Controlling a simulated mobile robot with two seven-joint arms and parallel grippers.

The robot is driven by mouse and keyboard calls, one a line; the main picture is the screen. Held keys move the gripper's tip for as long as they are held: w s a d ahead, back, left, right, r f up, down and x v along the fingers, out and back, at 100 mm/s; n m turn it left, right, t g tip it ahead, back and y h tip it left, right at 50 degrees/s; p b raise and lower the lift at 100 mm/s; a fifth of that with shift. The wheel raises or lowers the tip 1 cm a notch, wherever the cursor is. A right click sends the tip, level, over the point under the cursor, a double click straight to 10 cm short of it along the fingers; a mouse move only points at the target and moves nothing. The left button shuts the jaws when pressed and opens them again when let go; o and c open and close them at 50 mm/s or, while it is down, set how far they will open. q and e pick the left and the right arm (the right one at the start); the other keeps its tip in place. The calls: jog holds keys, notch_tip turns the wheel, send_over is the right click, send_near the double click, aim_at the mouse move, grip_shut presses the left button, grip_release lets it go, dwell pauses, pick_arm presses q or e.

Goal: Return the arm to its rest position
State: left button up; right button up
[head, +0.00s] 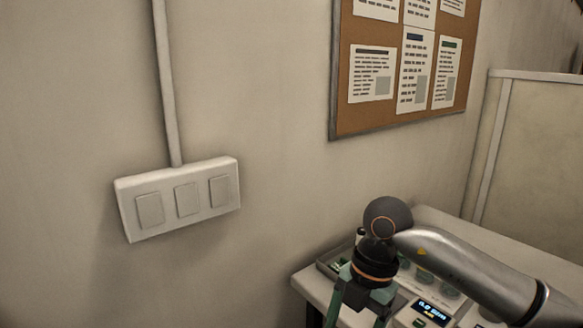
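My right arm comes in from the lower right, with a silver forearm and a dark round wrist joint. My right gripper (362,296) hangs below that wrist, over the near left part of a table (307,287). Its grey-green parts run down to the bottom edge of the picture, where the fingertips are cut off. Whether it is open or shut, or holds anything, does not show. My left arm and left gripper are not in view.
On the table, a device with a lit display (432,309) and a tray (328,262) with green items lie close to my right arm. A wall box with three plates (186,199), a notice board (393,117) and a partition (530,150) stand behind.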

jog(key=s+a+f+n+g+y, duration=0.2)
jog(key=s+a+f+y, duration=0.15)
jog(key=a, duration=0.35)
jog(key=s+a+r+m+y, duration=0.1)
jog(key=s+a+r+y, duration=0.3)
jog(key=a+r+y, duration=0.55)
jog(key=w+d+f+m+t+h+p, duration=0.1)
jog(key=w+d+f+m+t, duration=0.35)
jog(key=m+t, duration=0.55)
jog(key=w+d+f+m+t+h, duration=0.1)
jog(key=w+d+f+m+t, duration=0.4)
jog(key=m+t, duration=0.4)
jog(key=s+d+f+m+g+h, duration=0.1)
jog(key=s+d+f+m+h, duration=0.3)
jog(key=f, duration=0.4)
jog(key=s+d+f+m+g+h, duration=0.1)
jog(key=s+d+f+m+h, duration=0.1)
jog(key=d+f+h, duration=0.5)
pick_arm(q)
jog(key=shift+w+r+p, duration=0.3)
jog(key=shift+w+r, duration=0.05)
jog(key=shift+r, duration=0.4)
pick_arm(e)
jog(key=s+d+f+m+g, duration=0.1)
jog(key=s+d+f+g, duration=0.2)
jog(key=s+f, duration=0.7)
jog(key=shift+s+f+g, duration=0.4)
jog(key=shift+f+g, duration=0.2)
jog(key=shift+f, duration=0.05)
